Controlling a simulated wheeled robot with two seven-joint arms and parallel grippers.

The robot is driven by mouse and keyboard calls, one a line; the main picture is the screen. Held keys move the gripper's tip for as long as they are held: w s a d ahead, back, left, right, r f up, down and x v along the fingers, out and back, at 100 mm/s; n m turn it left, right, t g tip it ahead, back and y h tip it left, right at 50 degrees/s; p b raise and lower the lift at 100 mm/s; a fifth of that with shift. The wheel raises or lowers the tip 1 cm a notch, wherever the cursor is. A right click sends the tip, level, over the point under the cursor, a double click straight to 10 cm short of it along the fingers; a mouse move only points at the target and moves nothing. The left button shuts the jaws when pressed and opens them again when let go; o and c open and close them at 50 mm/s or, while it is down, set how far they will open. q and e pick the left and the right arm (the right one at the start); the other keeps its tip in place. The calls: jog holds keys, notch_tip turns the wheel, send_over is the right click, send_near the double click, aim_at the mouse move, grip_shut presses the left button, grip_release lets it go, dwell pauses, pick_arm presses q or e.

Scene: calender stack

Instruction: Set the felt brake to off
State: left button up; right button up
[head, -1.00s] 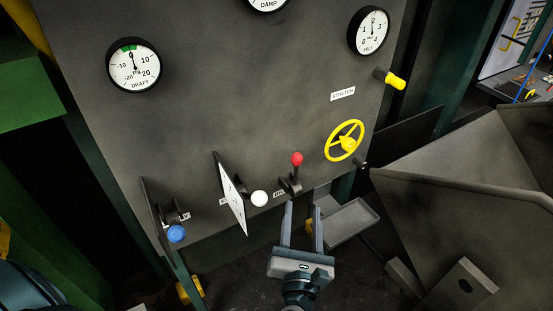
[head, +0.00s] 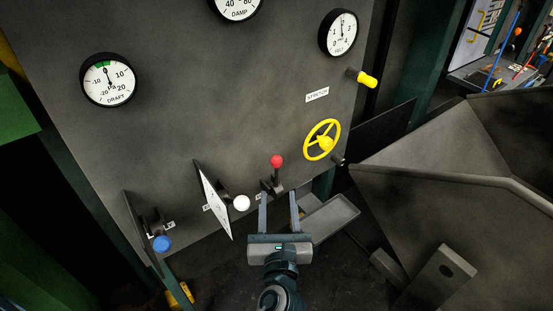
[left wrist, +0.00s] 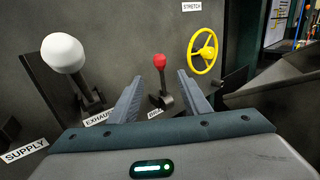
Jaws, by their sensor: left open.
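A lever with a red knob (head: 277,161) stands up from the lower part of the dark panel. A small label by its base is partly hidden and I cannot read it clearly. My left gripper (head: 278,197) is open and empty, just below and in front of this lever. In the left wrist view the red-knobbed lever (left wrist: 160,62) shows between the two spread fingertips (left wrist: 159,83). I cannot tell how far beyond the fingertips it lies; no grip on it shows. My right gripper is not in view.
A white-knobbed lever (head: 241,203) by a thin plate (head: 213,199) and a blue-knobbed lever (head: 162,243) stand left. The yellow handwheel (head: 322,139) is up and right. A grey tray (head: 330,218) lies right of my gripper. A large metal hopper (head: 450,180) fills the right.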

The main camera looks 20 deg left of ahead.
aim_at(277, 165)
pick_arm(q)
jog(key=p+x, duration=0.4)
jog(key=x, duration=0.9)
jog(key=shift+s, duration=0.1)
jog(key=shift+w+a, duration=0.3)
jog(key=shift+w, duration=0.35)
jog(key=shift+f, duration=0.1)
grip_shut()
